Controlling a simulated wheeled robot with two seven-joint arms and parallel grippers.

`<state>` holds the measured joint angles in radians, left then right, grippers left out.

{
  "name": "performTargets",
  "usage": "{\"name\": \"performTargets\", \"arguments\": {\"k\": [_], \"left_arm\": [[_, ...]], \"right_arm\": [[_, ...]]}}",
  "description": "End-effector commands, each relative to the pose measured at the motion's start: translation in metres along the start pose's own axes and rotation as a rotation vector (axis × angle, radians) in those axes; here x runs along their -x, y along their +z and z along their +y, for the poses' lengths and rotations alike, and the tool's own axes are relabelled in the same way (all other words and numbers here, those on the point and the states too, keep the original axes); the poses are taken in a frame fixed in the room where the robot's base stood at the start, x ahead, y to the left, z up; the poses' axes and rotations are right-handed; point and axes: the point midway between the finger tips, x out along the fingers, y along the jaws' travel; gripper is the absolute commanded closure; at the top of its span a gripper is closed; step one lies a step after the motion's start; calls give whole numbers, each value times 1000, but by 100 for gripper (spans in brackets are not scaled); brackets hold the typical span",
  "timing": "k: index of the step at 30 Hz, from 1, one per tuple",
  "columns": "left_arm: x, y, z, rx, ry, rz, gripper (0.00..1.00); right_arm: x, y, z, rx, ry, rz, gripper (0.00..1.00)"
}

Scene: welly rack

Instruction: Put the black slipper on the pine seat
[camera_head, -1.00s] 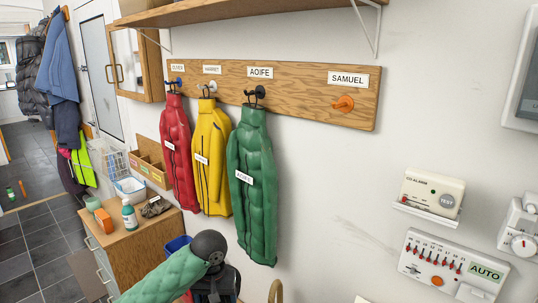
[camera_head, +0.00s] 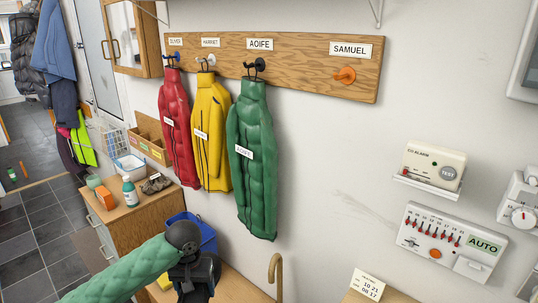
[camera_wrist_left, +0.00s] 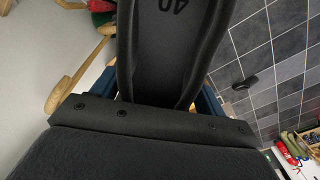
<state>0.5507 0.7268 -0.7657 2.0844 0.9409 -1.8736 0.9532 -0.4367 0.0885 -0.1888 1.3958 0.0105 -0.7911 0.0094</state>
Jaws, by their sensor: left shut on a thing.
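My left gripper (camera_head: 196,284) is low in the head view, at the end of my green-sleeved arm, and its fingertips are hard to make out there. In the left wrist view it is shut on the black slipper (camera_wrist_left: 178,50), which shows a dark surface marked 40 and fills the upper middle. The slipper cannot be told apart from the dark gripper in the head view. A light wood surface, apparently the pine seat (camera_head: 240,287), shows at the bottom of the head view, right of my left gripper. My right gripper is not in view.
A blue container (camera_head: 207,236) stands just behind my left gripper. A cane with a hooked handle (camera_head: 276,270) stands at the right of it. The green coat (camera_head: 250,160) hangs above. A small dark object (camera_wrist_left: 245,83) lies on the tiled floor.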

Motion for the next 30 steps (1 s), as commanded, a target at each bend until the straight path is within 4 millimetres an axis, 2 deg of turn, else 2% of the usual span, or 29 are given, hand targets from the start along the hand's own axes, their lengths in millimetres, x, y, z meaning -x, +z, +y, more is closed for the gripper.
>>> {"name": "performTargets", "arguments": {"k": [10, 14, 17, 20, 30], "left_arm": [[0, 0, 0, 1, 0, 0, 66], [-5, -8, 1, 32, 2, 0, 66], [-13, -26, 2, 108, 5, 0, 66], [-23, -53, 2, 233, 9, 0, 66], [-63, -153, -9, 788, 19, 3, 66]], "right_arm": [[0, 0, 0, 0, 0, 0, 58], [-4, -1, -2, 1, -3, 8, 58], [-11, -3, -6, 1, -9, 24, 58], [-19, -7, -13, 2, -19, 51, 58], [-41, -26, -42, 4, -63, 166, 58]]}}
